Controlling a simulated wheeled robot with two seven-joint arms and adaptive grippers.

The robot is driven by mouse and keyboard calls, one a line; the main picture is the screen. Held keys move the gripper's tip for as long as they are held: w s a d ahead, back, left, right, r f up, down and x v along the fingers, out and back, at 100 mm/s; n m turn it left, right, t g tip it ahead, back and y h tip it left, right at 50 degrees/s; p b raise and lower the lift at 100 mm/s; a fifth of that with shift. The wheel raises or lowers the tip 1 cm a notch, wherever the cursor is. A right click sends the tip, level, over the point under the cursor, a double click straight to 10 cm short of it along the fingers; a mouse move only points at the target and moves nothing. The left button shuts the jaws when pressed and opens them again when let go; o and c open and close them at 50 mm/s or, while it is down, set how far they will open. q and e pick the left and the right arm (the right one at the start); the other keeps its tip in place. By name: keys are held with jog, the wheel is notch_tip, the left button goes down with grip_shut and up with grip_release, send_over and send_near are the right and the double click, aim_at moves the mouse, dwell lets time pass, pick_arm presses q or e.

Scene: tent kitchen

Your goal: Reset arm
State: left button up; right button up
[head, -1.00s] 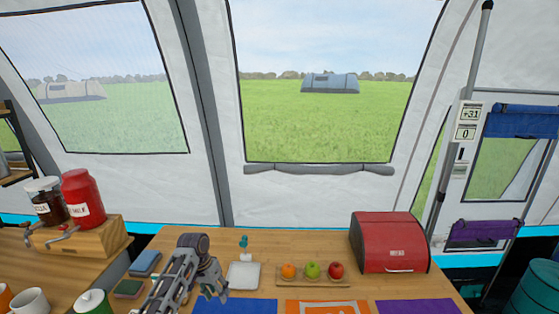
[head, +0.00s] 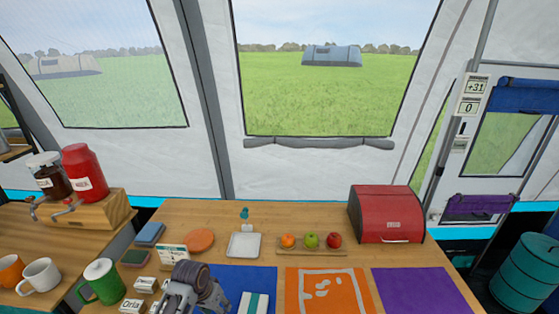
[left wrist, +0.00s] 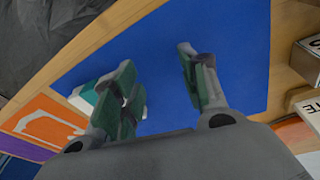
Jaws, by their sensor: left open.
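My left gripper (head: 198,292) is low in the head view, over the left part of the blue mat (head: 250,278). In the left wrist view its two fingers (left wrist: 158,78) stand apart with nothing between them, above the blue mat (left wrist: 215,50). A teal and white item (head: 255,303) lies on the blue mat to the right of the gripper in the head view. It also shows beside one finger in the left wrist view (left wrist: 85,95), partly hidden by that finger. My right gripper is not in view.
An orange mat (head: 310,276) and a purple mat (head: 420,290) lie to the right. Behind are a fruit board (head: 268,250), a white tray (head: 243,245) and a red bread box (head: 387,215). Small labelled blocks (head: 145,285) and a green mug (head: 104,281) are to the left.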

pick_arm(q)
jog(key=shift+s+a+r+n+t+y, duration=0.45)
jog(key=shift+s+r, duration=1.2)
jog(key=shift+s, duration=2.8)
jog(key=shift+s+a+r+n+t+y, duration=0.15)
jog(key=shift+s+a+r+t, duration=0.95)
jog(key=shift+s, duration=3.3)
notch_tip(320, 180, down, 33)
jog(key=s+g, duration=0.3)
jog(key=s+a+f, duration=0.3)
jog(key=s+f, duration=0.6)
jog(key=s, duration=0.1)
jog(key=s+a+f, duration=0.3)
jog(key=s+f, duration=0.6)
jog(key=s, duration=0.1)
jog(key=shift+s+a+f+m+g+y, duration=0.3)
jog(key=shift+s+f+g, duration=0.05)
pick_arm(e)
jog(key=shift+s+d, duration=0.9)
